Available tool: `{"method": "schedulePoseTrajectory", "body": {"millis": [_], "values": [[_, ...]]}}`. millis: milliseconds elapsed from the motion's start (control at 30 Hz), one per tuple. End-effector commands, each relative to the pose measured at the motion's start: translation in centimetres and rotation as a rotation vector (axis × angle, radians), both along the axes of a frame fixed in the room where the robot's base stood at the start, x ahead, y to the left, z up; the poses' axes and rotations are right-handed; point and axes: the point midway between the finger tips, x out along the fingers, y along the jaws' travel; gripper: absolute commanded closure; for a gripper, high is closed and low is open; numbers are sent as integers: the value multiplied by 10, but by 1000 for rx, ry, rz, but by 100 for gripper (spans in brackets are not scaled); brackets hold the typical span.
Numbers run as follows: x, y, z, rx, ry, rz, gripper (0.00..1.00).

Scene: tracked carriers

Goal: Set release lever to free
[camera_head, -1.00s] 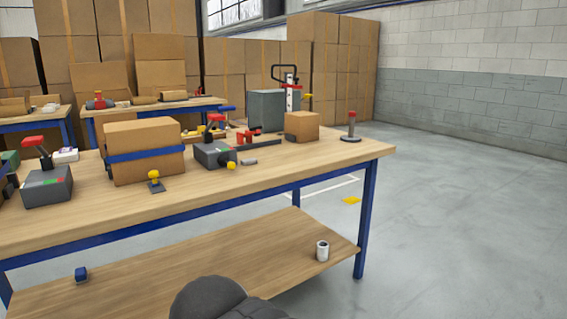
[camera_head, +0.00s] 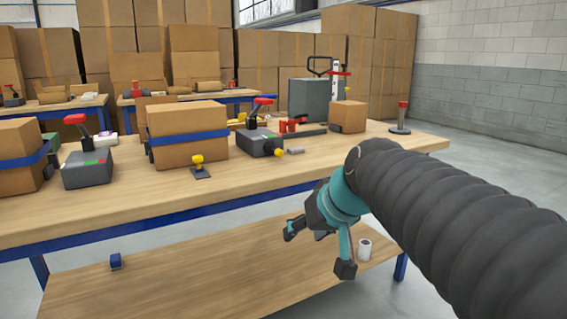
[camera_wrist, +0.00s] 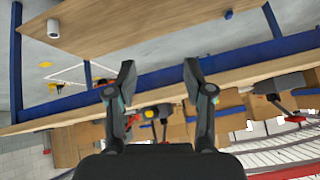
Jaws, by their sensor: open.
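Two grey lever boxes stand on the workbench; I cannot tell which carries the release lever. The middle lever box (camera_head: 260,144) has a similar red-gripped lever (camera_head: 263,101), leaning up and right. My gripper (camera_head: 317,252) is open and empty, in front of the bench, below the top's front edge and above the lower shelf. In the wrist view my gripper (camera_wrist: 157,68) shows two spread fingers with the bench upside down behind them.
Strapped cartons (camera_head: 188,142) flank the left lever box. A yellow-knobbed piece (camera_head: 198,167) stands near the front edge. A grey block (camera_head: 310,99), small carton (camera_head: 348,117) and red-topped post (camera_head: 401,119) stand at right. The lower shelf (camera_head: 210,285) holds a white cup (camera_head: 364,250).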

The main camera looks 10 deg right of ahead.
Motion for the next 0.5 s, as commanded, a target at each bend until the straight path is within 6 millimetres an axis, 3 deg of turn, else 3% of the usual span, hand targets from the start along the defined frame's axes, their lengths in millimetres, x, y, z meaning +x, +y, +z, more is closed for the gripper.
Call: {"method": "schedulePoseTrajectory", "body": {"millis": [33, 300, 500], "values": [[29, -4, 2, 26, -32, 5, 48], [160, -33, 51, 129, -257, 58, 48], [223, -60, 74, 165, -396, 77, 48]]}}
